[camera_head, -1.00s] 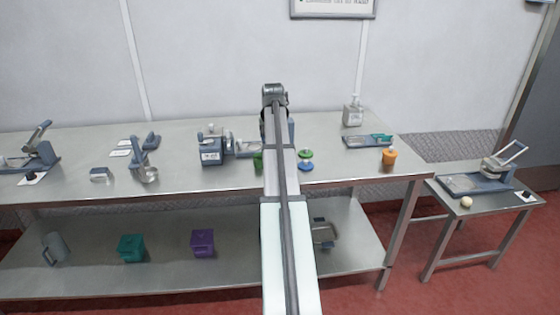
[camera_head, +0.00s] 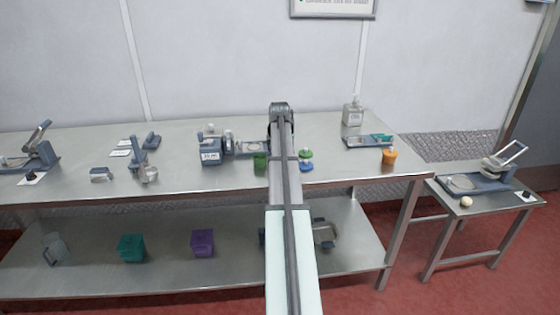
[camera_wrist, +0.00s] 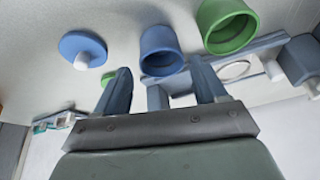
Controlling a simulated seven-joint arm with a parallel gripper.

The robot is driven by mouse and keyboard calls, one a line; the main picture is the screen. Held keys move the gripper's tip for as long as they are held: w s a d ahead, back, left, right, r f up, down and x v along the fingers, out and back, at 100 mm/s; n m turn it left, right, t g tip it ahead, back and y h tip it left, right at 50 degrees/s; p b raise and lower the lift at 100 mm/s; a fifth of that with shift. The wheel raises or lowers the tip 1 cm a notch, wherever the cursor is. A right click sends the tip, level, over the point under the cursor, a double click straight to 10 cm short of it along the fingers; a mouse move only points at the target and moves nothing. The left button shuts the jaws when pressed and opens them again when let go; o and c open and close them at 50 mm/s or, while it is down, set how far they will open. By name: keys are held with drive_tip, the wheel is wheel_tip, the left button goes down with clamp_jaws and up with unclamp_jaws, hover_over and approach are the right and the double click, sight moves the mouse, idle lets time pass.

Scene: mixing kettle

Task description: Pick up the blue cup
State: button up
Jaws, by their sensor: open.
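The blue cup (camera_wrist: 161,48) shows in the wrist view, its open mouth visible, just beyond and between my fingertips. My gripper (camera_wrist: 160,65) is open, with its two fingers spread and nothing held. I cannot tell whether the fingers overlap the cup's sides. In the head view my arm hides the blue cup and the gripper's fingers. A green cup (camera_wrist: 227,25) stands beside the blue one and also shows in the head view (camera_head: 260,161), just left of my arm.
A blue lid (camera_wrist: 84,46) with a pale knob lies beside the blue cup; a green lid (camera_head: 305,154) is near it. A grey-blue machine (camera_head: 211,147) stands left of the green cup. An orange cup (camera_head: 389,156) is near the table's right end. The table's front left-centre is clear.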

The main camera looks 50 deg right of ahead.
drive_tip(key=x, duration=0.5)
drive_tip(key=shift+w, duration=0.1)
drive_tip(key=c, duration=0.7)
